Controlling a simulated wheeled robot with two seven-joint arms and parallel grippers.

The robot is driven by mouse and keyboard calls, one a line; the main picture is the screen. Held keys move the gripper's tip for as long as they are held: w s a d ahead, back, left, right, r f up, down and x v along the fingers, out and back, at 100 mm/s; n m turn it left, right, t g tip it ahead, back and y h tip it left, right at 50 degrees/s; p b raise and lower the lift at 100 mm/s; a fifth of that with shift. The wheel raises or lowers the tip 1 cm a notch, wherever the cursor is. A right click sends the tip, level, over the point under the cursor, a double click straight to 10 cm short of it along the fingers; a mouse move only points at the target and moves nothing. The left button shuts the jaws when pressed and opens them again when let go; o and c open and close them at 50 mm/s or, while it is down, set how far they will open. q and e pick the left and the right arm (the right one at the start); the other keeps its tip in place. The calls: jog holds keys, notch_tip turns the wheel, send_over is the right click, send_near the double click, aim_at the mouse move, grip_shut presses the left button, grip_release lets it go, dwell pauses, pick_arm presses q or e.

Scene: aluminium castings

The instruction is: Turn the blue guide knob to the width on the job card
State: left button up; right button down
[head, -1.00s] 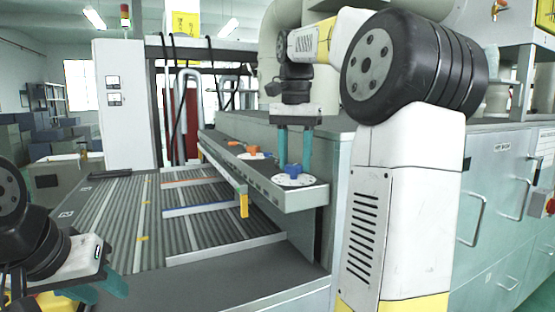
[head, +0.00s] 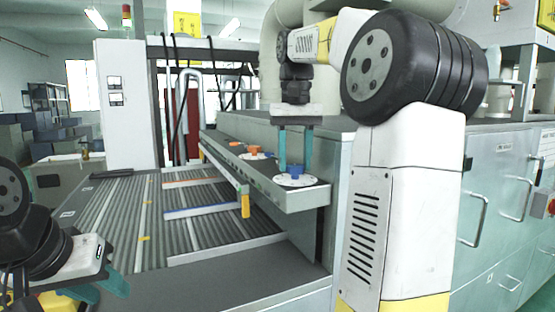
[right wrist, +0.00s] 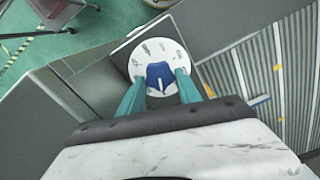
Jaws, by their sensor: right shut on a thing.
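The blue guide knob (head: 296,170) sits on a round white dial (head: 295,181) at the near end of the grey rail. My right gripper (head: 296,165) reaches down from above and is shut on this knob, one teal finger on each side. In the right wrist view the knob (right wrist: 159,74) shows between the fingertips (right wrist: 161,83), on the dial (right wrist: 153,52) with dark printed marks. The marks are too small to read. My left gripper (head: 103,289) is low at the left, its teal fingers apart and empty. I cannot make out a readable job card.
A ribbed conveyor bed (head: 110,222) with coloured guide strips lies left of the grey rail (head: 262,180). More knobs, including an orange one (head: 254,149), stand farther along the rail. A yellow sign (head: 187,24) hangs at the back. Grey cabinets (head: 500,200) stand at the right.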

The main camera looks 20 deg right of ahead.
aim_at(295, 165)
dwell(0.3)
jog(key=c, duration=0.8)
grip_release()
jog(key=shift+c, duration=0.2)
jog(key=shift+r, duration=3.9)
